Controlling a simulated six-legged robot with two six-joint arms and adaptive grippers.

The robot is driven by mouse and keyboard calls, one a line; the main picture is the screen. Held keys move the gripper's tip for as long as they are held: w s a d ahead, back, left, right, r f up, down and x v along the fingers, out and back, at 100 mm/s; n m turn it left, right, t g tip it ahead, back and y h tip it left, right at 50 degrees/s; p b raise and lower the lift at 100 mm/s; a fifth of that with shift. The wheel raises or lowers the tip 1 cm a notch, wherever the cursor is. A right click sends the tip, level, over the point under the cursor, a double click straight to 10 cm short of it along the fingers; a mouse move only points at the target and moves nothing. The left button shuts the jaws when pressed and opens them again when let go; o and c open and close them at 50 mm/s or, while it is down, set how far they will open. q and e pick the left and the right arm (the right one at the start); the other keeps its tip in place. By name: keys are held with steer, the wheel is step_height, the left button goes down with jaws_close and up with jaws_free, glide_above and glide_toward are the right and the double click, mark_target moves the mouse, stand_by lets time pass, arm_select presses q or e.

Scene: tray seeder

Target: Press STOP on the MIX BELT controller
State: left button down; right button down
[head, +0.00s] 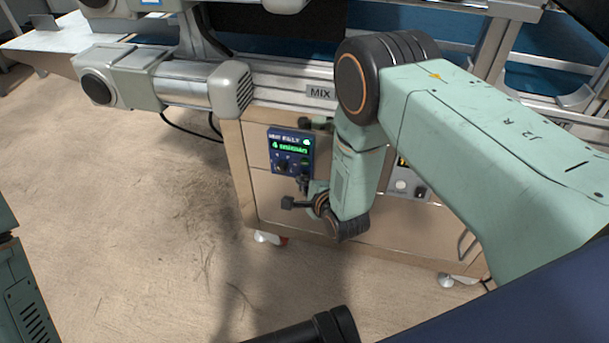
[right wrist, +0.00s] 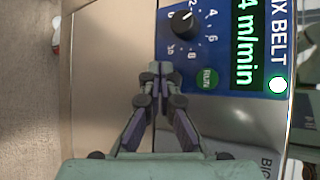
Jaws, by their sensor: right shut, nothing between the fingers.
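The MIX BELT controller (head: 275,150) is a blue panel on the front of the metal cabinet, with a lit green display. In the right wrist view the controller (right wrist: 215,45) appears sideways, with its display (right wrist: 246,40) reading 4 m/min. It also shows a black dial (right wrist: 183,25), a green RUN button (right wrist: 207,77) and a lit green lamp (right wrist: 278,84). No STOP button can be made out. My right gripper (head: 304,184) is shut and empty at the panel's lower edge. In the wrist view its fingertips (right wrist: 158,70) are beside the RUN button; contact cannot be told. My left gripper is out of view.
The metal cabinet (head: 256,205) stands on castors below the belt frame with a MIX label (head: 320,92). A grey motor housing (head: 130,78) juts out at upper left. Another control panel (head: 403,185) is partly behind my right arm. The floor (head: 150,210) at left is clear.

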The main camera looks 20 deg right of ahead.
steer(key=shift+w+d, duration=0.25)
steer(key=shift+w, duration=0.05)
stand_by(0.8)
stand_by(0.3)
steer(key=shift+s+a+p, duration=0.35)
steer(key=shift+s+a, duration=0.1)
steer(key=shift+s, duration=0.2)
steer(key=shift+s, duration=0.1)
steer(key=s+a+p, duration=0.1)
steer(key=s, duration=0.1)
steer(key=s+a+p, duration=0.1)
steer(key=s, duration=0.1)
steer(key=shift+a+p, duration=0.3)
steer(key=shift+a, duration=0.1)
stand_by(0.6)
